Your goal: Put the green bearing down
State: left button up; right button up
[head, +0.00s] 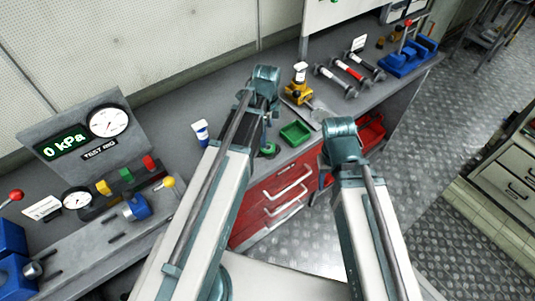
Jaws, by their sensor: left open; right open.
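A small dark green round piece (268,149), which looks like the green bearing, is on the grey bench near its front edge, left of the green tray. My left gripper (267,141) points down right at this piece and is open. The arm partly covers the spot, so I cannot tell whether the fingers touch it. The green tray (295,133) is on the bench to the right and looks empty. My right arm (342,140) reaches in over the bench front; its gripper is hidden behind the arm.
A white and blue tube (200,132) stands left of my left arm. A yellow fixture (298,88), several rods (350,72) and a blue vise (408,58) are on the bench to the right. The test rig (88,132) is at the left. A red bin (370,131) is beyond my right arm.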

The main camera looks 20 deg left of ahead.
aim_at(268, 147)
pick_arm(q)
jog(key=shift+w+d+f+b, duration=0.1)
jog(key=shift+w+f+b, duration=0.05)
jog(key=shift+f+b, duration=3.8)
jog(key=shift+f+p, duration=0.15)
jog(key=shift+p, duration=0.25)
grip_shut()
